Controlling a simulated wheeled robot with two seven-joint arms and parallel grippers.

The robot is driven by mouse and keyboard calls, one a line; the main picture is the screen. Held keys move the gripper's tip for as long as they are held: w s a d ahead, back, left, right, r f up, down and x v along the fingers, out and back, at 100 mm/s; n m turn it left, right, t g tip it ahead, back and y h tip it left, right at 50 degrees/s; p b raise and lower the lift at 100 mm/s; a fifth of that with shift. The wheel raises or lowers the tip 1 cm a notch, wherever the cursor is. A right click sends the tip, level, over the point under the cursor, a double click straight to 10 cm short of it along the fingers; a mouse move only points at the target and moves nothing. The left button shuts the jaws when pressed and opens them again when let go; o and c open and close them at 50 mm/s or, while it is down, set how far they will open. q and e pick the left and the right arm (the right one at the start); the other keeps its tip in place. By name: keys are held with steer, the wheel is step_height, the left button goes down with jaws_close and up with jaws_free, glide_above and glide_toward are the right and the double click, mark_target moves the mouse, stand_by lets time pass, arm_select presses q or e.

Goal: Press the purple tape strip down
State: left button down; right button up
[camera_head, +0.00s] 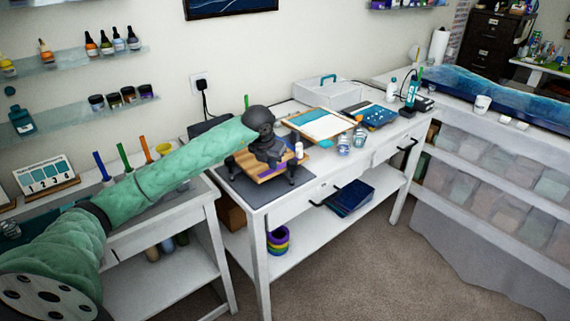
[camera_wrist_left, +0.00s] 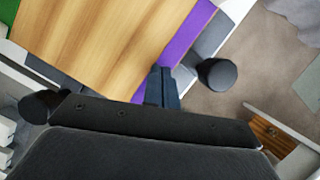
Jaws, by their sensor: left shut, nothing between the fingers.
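The wooden board (camera_head: 246,164) rests on a dark mat on the white workbench. A purple tape strip (camera_wrist_left: 189,34) runs along one edge of the board in the left wrist view; only a sliver of it shows in the head view. My left gripper (camera_wrist_left: 162,88) is shut and empty, with its fingertips at the purple strip near the board's edge. I cannot tell whether they touch it. The fingers hide part of the strip. In the head view the dark wrist of that arm covers much of the board. My right gripper is not in view.
Dark round-topped posts (camera_wrist_left: 217,74) stand by the board's edges. A framed panel (camera_head: 320,124), small jars (camera_head: 343,144) and a blue tray (camera_head: 370,114) are on the bench to the right. Rolls of tape (camera_head: 278,241) sit on the lower shelf.

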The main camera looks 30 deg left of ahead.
mark_target(285, 164)
arm_select(q)
steer(key=shift+w+d, duration=0.2)
steer(key=shift+w, duration=0.15)
steer(key=shift+w, duration=0.15)
steer(key=shift+w+d, duration=0.2)
steer(key=shift+w, duration=0.25)
steer(key=shift+w+d, duration=0.2)
steer(key=shift+w, duration=0.25)
steer(key=shift+w+b, duration=0.2)
steer(key=shift+b, duration=0.15)
steer(key=shift+w+d, duration=0.35)
steer(key=shift+w, duration=0.35)
steer(key=shift+w+d+f+b, duration=0.1)
steer(key=shift+w+d+b, duration=0.05)
steer(key=shift+w+b, duration=0.15)
steer(key=shift+w+d+f, duration=0.15)
steer(key=shift+w+d, duration=0.15)
steer(key=shift+w, duration=0.3)
